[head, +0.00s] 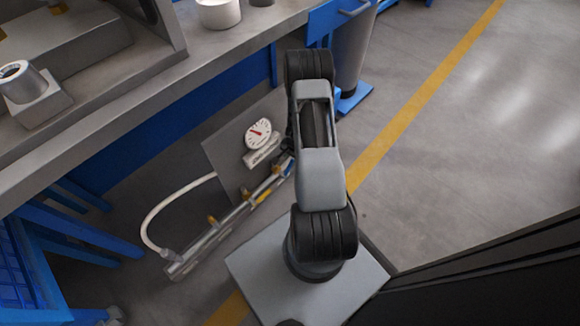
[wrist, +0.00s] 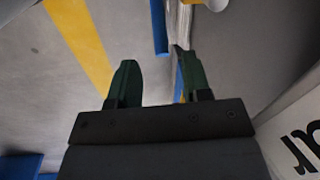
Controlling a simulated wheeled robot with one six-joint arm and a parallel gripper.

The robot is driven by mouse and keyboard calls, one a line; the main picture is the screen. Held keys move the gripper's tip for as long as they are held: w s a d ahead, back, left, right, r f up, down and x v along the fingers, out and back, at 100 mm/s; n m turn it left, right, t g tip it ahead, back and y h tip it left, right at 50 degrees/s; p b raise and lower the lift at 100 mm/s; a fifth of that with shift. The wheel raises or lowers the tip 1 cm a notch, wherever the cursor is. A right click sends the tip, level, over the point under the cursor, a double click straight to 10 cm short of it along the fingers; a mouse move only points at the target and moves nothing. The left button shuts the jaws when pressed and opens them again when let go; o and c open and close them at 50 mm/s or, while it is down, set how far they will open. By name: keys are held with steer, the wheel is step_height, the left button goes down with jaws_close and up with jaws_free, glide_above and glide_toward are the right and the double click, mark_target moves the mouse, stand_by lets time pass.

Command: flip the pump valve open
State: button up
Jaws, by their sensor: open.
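The pump assembly (head: 215,238) stands low beside the bench in the head view: a metal rail with small yellow fittings, a white hose (head: 165,203) and a round dial gauge (head: 259,133) with a red needle. Blue and yellow parts (head: 270,184) sit at its right end, partly behind my arm. I cannot tell which part is the valve or how it is set. My gripper (wrist: 155,77) is open and empty in the wrist view, with two dark green fingers apart. A blue bar (wrist: 158,28) shows beyond the fingertips. My gripper is hidden in the head view.
A long workbench (head: 120,117) with blue panels runs along the left, above the pump. A white cup (head: 218,13) stands on it. A grey bin (head: 351,45) stands at the back. Open floor with a yellow line (head: 428,88) lies to the right. A lettered white surface (wrist: 298,140) is close in the wrist view.

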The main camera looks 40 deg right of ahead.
mark_target(291, 163)
steer(key=f+b, duration=0.1)
steer(key=f, duration=0.1)
steer(key=f+b, duration=0.1)
steer(key=f, duration=0.2)
steer(key=w+f+b, duration=0.1)
steer(key=f, duration=0.1)
steer(key=shift+a+f, duration=0.15)
steer(key=shift+f, duration=0.05)
steer(key=shift+s, duration=0.1)
jaws_close()
